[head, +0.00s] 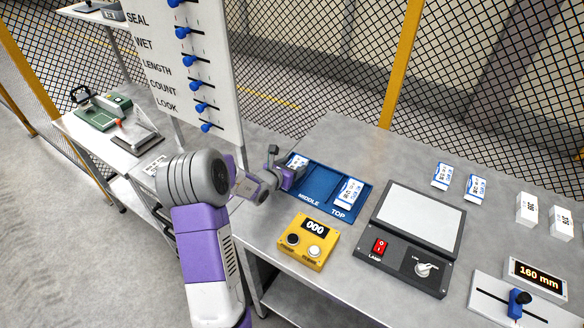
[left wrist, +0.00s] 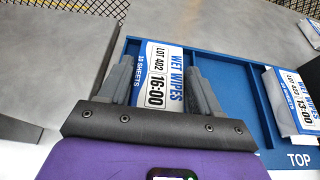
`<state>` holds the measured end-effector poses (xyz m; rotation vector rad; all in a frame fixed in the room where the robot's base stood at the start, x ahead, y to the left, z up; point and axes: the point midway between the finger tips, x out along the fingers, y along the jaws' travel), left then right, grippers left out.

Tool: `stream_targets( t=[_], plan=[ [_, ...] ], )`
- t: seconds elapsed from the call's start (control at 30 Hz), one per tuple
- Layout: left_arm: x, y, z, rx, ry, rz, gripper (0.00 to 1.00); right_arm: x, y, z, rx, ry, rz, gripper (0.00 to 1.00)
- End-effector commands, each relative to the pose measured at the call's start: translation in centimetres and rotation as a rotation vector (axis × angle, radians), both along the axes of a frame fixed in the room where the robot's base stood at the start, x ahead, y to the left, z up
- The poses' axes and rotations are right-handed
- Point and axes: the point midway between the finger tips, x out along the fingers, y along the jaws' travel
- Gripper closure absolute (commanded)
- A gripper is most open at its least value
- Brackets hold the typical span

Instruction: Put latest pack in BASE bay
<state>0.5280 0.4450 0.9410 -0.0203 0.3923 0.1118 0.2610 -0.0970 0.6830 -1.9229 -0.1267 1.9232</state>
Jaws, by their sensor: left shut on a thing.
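My left gripper (head: 288,172) is shut on a white and blue wet wipes pack (left wrist: 163,78) printed LOT 402, 16:00. In the left wrist view the pack lies between the two fingers (left wrist: 163,85), over the left bay of the blue tray (left wrist: 235,95). I cannot tell whether it touches the bay floor. In the head view only a corner of this pack (head: 298,160) shows past the gripper. The tray (head: 322,180) shows the labels MIDDLE and TOP; the third label is hidden by my gripper. The middle bay looks empty. Another pack (head: 348,192), printed 13:00, sits in the TOP bay.
A yellow counter box (head: 308,242) reading 000 stands in front of the tray. A lamp panel (head: 420,220) is right of it. Two blue-white packs (head: 440,175) and white packs (head: 527,207) lie farther right. A slider board (head: 190,60) stands behind left.

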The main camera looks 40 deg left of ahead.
Motion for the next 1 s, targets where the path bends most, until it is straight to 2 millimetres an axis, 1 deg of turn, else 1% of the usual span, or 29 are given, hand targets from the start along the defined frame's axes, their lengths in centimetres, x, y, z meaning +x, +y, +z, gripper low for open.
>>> stream_targets(
  t=[0.17, 0.2, 0.33, 0.37, 0.57, 0.67, 0.77, 1.0],
  plan=[
    [0.0, 0.0, -0.3, 0.000, -0.001, -0.001, 0.68, 0.0, 0.0, -0.5, 0.000, 0.000, 0.000, 0.11],
    [0.0, 0.0, -0.3, 0.000, 0.000, -0.001, 0.34, 0.0, 0.0, -0.4, 0.000, 0.000, 0.000, 0.11],
    [0.0, 0.0, -0.2, 0.000, 0.000, -0.001, 0.14, 0.0, 0.0, -0.3, 0.000, 0.000, 0.000, 0.11],
    [0.0, 0.0, -0.2, 0.000, 0.000, -0.001, 0.11, 0.0, 0.0, -0.3, 0.000, 0.000, 0.000, 0.11],
    [0.0, 0.0, -0.1, 0.000, -0.001, -0.001, 0.11, 0.0, 0.0, -0.2, 0.000, 0.000, 0.000, 0.11],
    [0.0, 0.0, 0.3, 0.000, -0.001, 0.000, 0.11, 0.0, 0.0, 0.3, 0.000, 0.000, 0.000, 0.11],
    [-1.5, -0.1, 1.0, 0.002, -0.003, 0.001, 0.11, 0.0, 0.0, 0.3, 0.000, 0.000, 0.000, 0.11],
    [-6.4, -0.6, 3.0, 0.001, -0.001, 0.003, 0.11, 0.0, 0.0, 0.9, 0.000, 0.000, 0.000, 0.11]
  ],
)
